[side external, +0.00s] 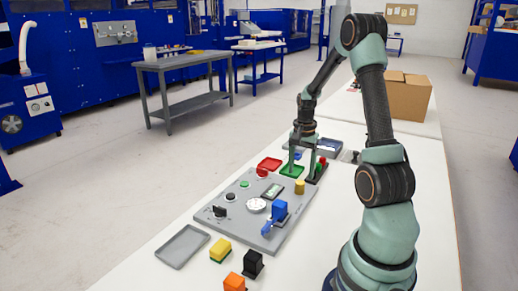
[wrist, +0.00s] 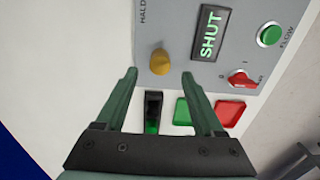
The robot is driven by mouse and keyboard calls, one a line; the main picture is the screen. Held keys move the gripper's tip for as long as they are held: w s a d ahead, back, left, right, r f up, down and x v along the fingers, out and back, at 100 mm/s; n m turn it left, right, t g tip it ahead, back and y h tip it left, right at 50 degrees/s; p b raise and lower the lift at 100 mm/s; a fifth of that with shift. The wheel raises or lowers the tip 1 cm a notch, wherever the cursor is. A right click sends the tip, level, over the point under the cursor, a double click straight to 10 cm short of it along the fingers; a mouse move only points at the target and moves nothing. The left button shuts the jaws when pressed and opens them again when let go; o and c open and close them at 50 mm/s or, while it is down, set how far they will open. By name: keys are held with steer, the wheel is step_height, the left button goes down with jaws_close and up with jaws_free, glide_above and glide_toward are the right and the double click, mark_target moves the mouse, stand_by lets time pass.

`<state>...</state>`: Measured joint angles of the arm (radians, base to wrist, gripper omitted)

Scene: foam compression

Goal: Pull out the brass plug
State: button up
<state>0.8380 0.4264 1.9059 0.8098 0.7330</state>
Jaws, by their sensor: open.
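The brass plug (side external: 299,187) stands on the grey panel (side external: 225,212), near the panel's far right corner. In the wrist view the plug (wrist: 160,62) is a rounded brass knob, seated in the panel. My gripper (side external: 302,172) is over the far end of the panel, close to the plug. In the wrist view my gripper (wrist: 159,77) is open and empty, with its fingertips apart on either side of the plug's line. The plug shows just beyond the tips, with clear gaps to both. How high the tips are above the panel is hard to tell.
A lit display (wrist: 208,32) reads SHUT. A green button (wrist: 270,34) and red knob (wrist: 240,79) are nearby. Green (wrist: 182,112) and red (wrist: 228,114) trays and a black holder (wrist: 153,108) lie beyond the panel edge. A blue handle (side external: 280,210) rises from the panel.

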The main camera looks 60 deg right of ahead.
mark_target(300, 182)
steer(key=shift+f, duration=2.1)
jaws_close()
stand_by(0.5)
steer(key=shift+r, duration=3)
